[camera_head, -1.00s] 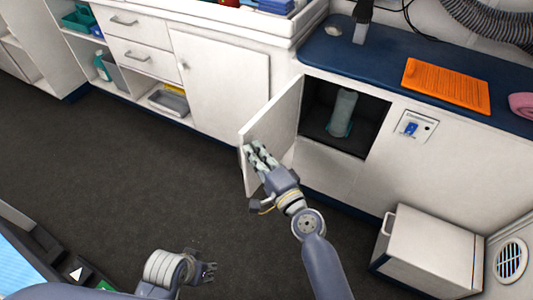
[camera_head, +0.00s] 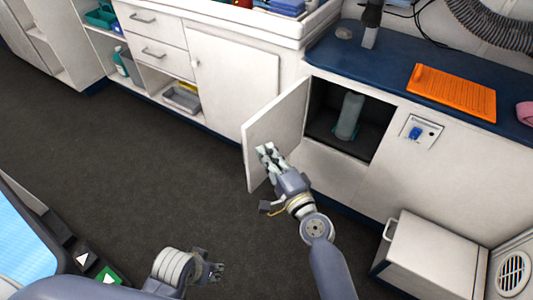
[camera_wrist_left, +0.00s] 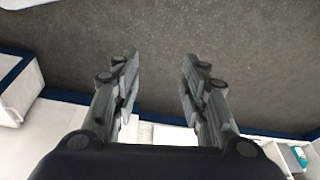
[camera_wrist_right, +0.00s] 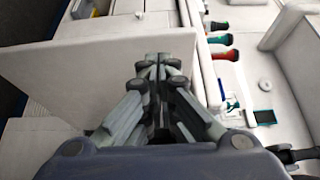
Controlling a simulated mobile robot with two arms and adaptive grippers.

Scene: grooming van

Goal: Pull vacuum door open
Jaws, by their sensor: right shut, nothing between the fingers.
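The white vacuum door (camera_head: 270,122) stands swung out from the counter front in the head view. Behind it the dark compartment (camera_head: 372,128) is open, with a pale grey canister (camera_head: 349,116) inside. My right gripper (camera_head: 264,150) is shut and empty, at the inner face of the door near its lower middle. In the right wrist view its fingers (camera_wrist_right: 160,62) are together in front of the white door panel (camera_wrist_right: 90,58); I cannot tell whether they touch it. My left gripper (camera_head: 216,270) is low over the floor, with fingers apart in the left wrist view (camera_wrist_left: 160,75).
A white box (camera_head: 430,258) stands on the floor at the right, below a switch panel (camera_head: 420,133). An orange mat (camera_head: 452,92) lies on the blue countertop (camera_head: 400,62). The dark floor (camera_head: 150,170) left of the door is clear.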

